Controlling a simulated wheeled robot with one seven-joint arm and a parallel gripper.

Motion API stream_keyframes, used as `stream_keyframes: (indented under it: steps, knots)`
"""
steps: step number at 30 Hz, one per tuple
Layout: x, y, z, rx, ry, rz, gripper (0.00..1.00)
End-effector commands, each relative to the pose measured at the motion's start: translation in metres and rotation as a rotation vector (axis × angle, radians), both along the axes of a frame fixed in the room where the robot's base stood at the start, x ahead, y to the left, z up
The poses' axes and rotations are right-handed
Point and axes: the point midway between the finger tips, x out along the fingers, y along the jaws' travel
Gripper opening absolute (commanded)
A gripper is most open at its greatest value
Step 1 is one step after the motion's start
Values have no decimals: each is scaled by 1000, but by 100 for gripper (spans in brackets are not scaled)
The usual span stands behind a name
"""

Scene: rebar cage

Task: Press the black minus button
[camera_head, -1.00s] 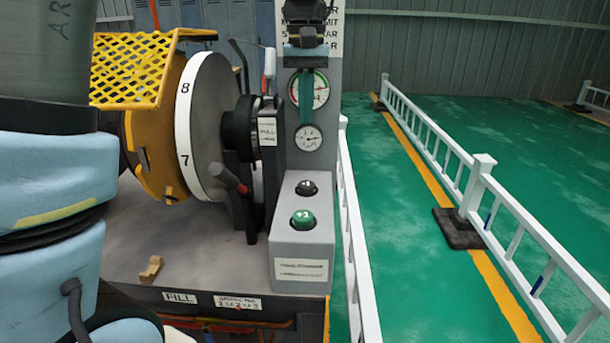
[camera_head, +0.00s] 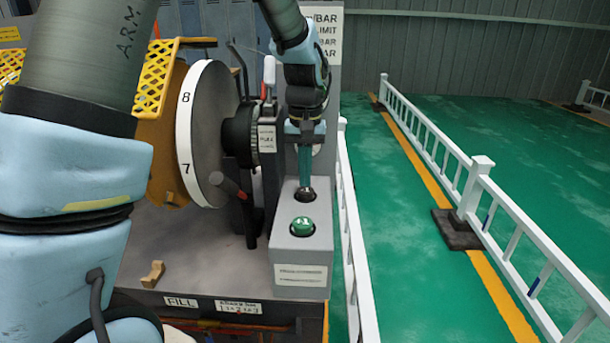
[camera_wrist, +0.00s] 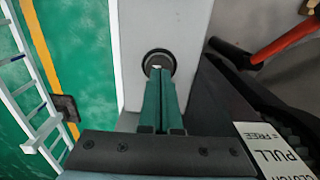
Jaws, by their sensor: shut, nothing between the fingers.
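The black minus button (camera_head: 305,195) is on the sloped top of the grey button box (camera_head: 303,262), behind the green plus button (camera_head: 302,226). My gripper (camera_head: 304,184) is shut and points down with its fingertips at the black button, hiding much of it. In the wrist view the black button (camera_wrist: 158,60) shows just beyond the tips of my closed green fingers (camera_wrist: 160,75). The tips overlap the button's near edge there. I cannot tell whether they touch it or how far it is pressed.
A large numbered dial (camera_head: 205,133) and a black hub with levers (camera_head: 240,130) stand just left of the box. A yellow mesh guard (camera_head: 160,80) is farther left. A white railing (camera_head: 352,240) runs close on the right. A small wooden block (camera_head: 153,273) lies on the deck.

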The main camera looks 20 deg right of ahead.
Motion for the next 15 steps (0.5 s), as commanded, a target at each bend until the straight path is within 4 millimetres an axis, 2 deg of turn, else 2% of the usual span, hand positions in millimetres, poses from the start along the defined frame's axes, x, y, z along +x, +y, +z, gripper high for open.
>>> stream_keyframes:
  steps: [6,15]
  knots:
    - [0,0,-11,0,0,0,0]
    - [0,0,-12,1,0,0,0]
